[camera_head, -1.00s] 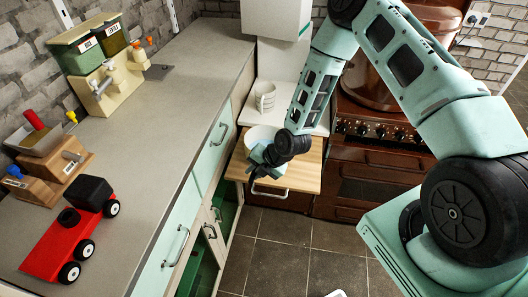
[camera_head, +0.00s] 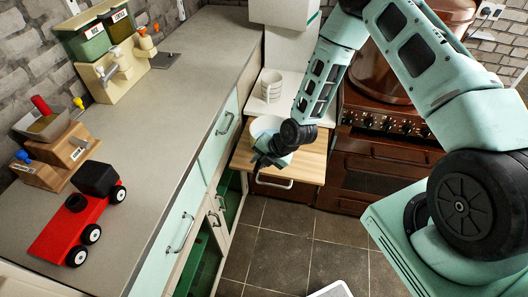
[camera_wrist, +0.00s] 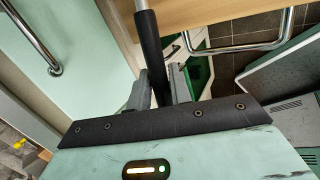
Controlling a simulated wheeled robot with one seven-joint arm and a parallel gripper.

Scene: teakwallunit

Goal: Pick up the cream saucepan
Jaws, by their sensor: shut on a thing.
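The cream saucepan (camera_head: 264,125) shows in the head view as a pale round bowl over the pull-out wooden board, partly hidden by my wrist. My gripper (camera_head: 264,160) is at its near side. In the wrist view my gripper (camera_wrist: 160,90) has its two fingers on either side of the saucepan's black handle (camera_wrist: 152,45), shut on it. A pale metal stem runs up from the handle out of frame. The pan's body is outside the wrist view. I cannot tell whether the pan's base touches the board.
The wooden board (camera_head: 310,160) juts out beside the brown stove (camera_head: 375,165). Stacked white cups (camera_head: 271,86) stand on the white surface behind. The grey counter (camera_head: 165,130) at left holds a red toy truck (camera_head: 70,225). A cabinet door handle (camera_head: 182,232) sticks out. Tiled floor lies in front.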

